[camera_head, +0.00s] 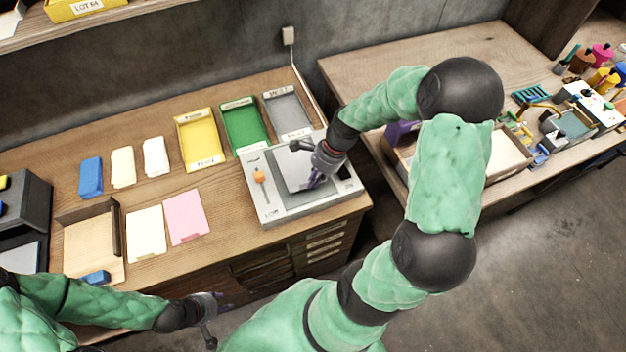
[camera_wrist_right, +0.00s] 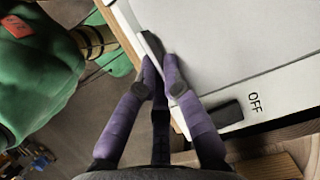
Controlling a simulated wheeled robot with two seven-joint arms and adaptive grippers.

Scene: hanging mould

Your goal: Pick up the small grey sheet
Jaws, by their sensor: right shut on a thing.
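The small grey sheet (camera_head: 297,172) is a pale grey rectangle over the grey-topped machine (camera_head: 265,212) in the head view. In the right wrist view the sheet (camera_wrist_right: 225,35) fills the upper right. My right gripper (camera_head: 316,181) is at the sheet's front right edge, its purple fingers (camera_wrist_right: 160,78) shut on that edge. Whether the sheet rests on the machine or is slightly raised, I cannot tell. The wrist and hand hide part of the sheet. My left gripper (camera_head: 216,318) is open and empty, low in front of the table, away from the sheet.
A pink sheet (camera_head: 186,217), a cream sheet (camera_head: 145,232) and a wooden tray (camera_head: 92,255) lie left. A second table (camera_head: 440,60) on the right holds coloured tools.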

